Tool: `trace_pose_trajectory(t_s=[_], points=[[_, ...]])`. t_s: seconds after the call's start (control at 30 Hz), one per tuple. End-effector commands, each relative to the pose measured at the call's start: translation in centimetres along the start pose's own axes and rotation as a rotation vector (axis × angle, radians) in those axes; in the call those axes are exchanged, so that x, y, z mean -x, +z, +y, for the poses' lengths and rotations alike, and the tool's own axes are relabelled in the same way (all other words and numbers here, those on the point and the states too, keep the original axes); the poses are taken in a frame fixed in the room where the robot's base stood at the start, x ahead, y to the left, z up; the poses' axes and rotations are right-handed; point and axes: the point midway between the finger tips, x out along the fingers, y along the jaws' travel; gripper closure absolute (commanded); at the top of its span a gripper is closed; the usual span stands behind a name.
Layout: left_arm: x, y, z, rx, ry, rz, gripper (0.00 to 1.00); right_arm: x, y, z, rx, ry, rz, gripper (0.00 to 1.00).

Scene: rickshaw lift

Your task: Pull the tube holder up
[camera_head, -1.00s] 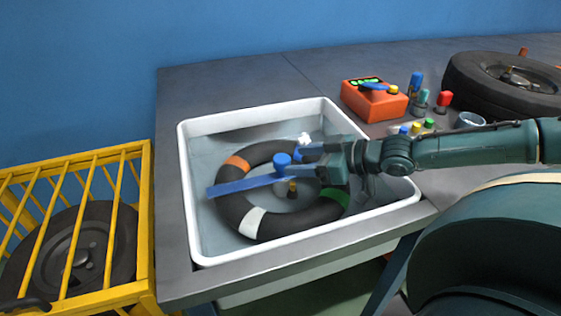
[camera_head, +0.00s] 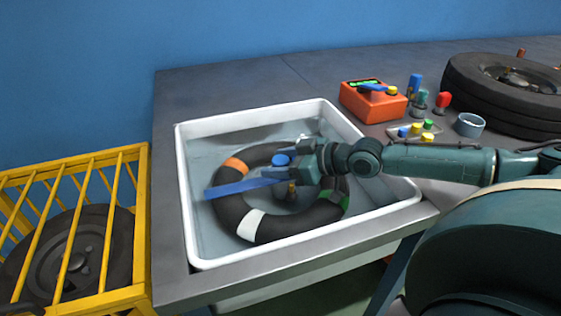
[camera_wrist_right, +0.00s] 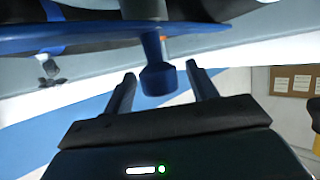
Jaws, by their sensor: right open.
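The tube holder is a long blue bar (camera_head: 240,187) with a round blue knob (camera_head: 281,160) on top. It lies across the black inner tube (camera_head: 228,208), which has orange, white and green bands and sits in the white water tub (camera_head: 187,190). My right gripper (camera_head: 299,162) is just right of the knob. In the right wrist view, the knob (camera_wrist_right: 158,80) shows between the spread fingers of my right gripper (camera_wrist_right: 161,74), with gaps on both sides. The far end of the bar is hidden by the gripper. My left gripper is out of view.
A yellow cage (camera_head: 146,215) with a wheel (camera_head: 75,255) stands left of the grey table (camera_head: 210,85). Right of the tub are an orange box (camera_head: 365,103), small coloured parts, a grey cup (camera_head: 470,124) and a large tyre (camera_head: 500,108). The table behind the tub is clear.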

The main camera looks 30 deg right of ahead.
Motion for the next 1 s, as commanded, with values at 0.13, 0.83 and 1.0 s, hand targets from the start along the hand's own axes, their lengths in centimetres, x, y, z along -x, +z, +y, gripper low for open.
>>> trace_pose_trajectory(t_s=[0.13,0.83,1.0], points=[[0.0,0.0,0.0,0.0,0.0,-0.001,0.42,0.0,0.0,0.0,0.0,0.0,0.0,0.53],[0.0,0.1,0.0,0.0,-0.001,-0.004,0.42,0.1,-0.1,0.0,0.0,0.0,0.0,1.0],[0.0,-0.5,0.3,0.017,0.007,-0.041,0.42,0.9,-2.1,0.0,0.0,0.0,0.001,1.0]])
